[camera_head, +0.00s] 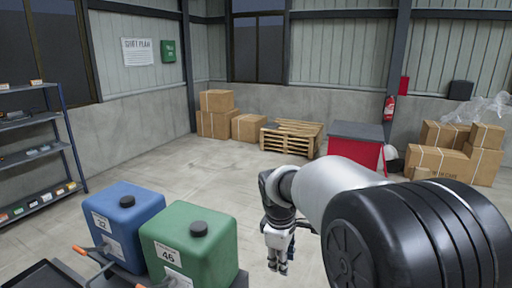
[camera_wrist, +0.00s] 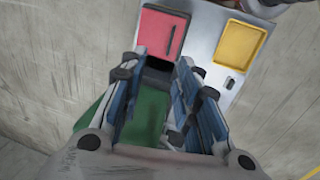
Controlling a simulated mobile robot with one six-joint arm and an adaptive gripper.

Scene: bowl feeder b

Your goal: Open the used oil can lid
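I cannot tell which object is the used oil can; no readable label names it. In the wrist view, a red panel (camera_wrist: 162,34) with a dark slot or handle and a yellow panel (camera_wrist: 240,45) are set in a light grey top (camera_wrist: 207,30). A green surface (camera_wrist: 147,120) shows behind and between my fingers. My gripper (camera_wrist: 163,63) is open, with a gap between its fingers and nothing seen held. Its tips overlap the near edge of the red panel; touching cannot be told. In the head view, my gripper (camera_head: 277,266) hangs low, pointing down, right of the green can.
A blue can (camera_head: 128,232) and a green can (camera_head: 190,248), both with black caps, stand front left. A shelf (camera_head: 40,150) is at the left. Boxes (camera_head: 215,120), a pallet (camera_head: 290,137) and a red cabinet (camera_head: 355,147) stand behind. The middle floor is clear.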

